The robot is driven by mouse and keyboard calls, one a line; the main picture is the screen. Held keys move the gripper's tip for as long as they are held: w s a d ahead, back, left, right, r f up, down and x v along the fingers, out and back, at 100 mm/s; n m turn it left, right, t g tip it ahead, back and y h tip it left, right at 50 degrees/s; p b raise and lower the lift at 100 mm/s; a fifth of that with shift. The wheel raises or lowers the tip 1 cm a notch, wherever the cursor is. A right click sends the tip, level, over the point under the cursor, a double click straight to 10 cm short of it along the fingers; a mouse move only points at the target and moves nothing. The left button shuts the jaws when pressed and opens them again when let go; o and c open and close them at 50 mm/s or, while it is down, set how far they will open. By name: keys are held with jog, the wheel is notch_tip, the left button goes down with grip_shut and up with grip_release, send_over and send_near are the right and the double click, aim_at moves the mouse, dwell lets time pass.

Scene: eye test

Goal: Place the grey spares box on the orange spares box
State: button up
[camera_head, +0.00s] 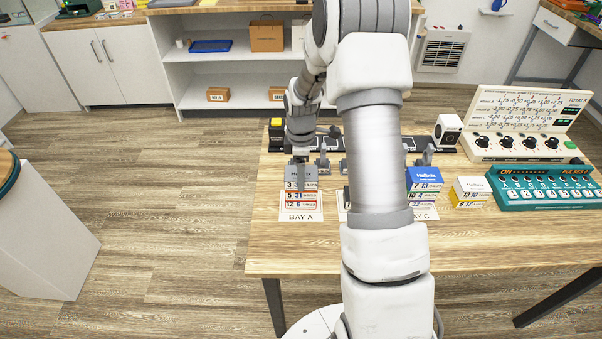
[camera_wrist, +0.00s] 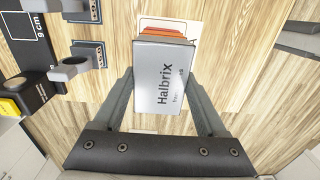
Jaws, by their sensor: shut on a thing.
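The grey spares box (camera_head: 300,173), marked Halbrix, is at bay A at the left of the table. In the wrist view the grey box (camera_wrist: 163,75) sits between the two fingers of my gripper (camera_wrist: 162,84), which is shut on it. The orange spares box (camera_head: 301,201) stands below the grey one at bay A. A strip of the orange box (camera_wrist: 165,29) shows past the grey box's far edge in the wrist view. I cannot tell whether the two boxes touch. My gripper (camera_head: 300,160) is just above the stack in the head view.
A blue box (camera_head: 423,176) stands on the right bay card, with a yellow-striped box (camera_head: 469,191) beside it. My arm hides most of the middle bay. Grey holders (camera_head: 323,160) stand behind. A teal console (camera_head: 545,188) and a cream panel (camera_head: 520,148) fill the table's right.

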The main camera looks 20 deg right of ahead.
jog(key=shift+f, duration=0.1)
jog(key=shift+f, duration=0.15)
jog(key=o, duration=1.4)
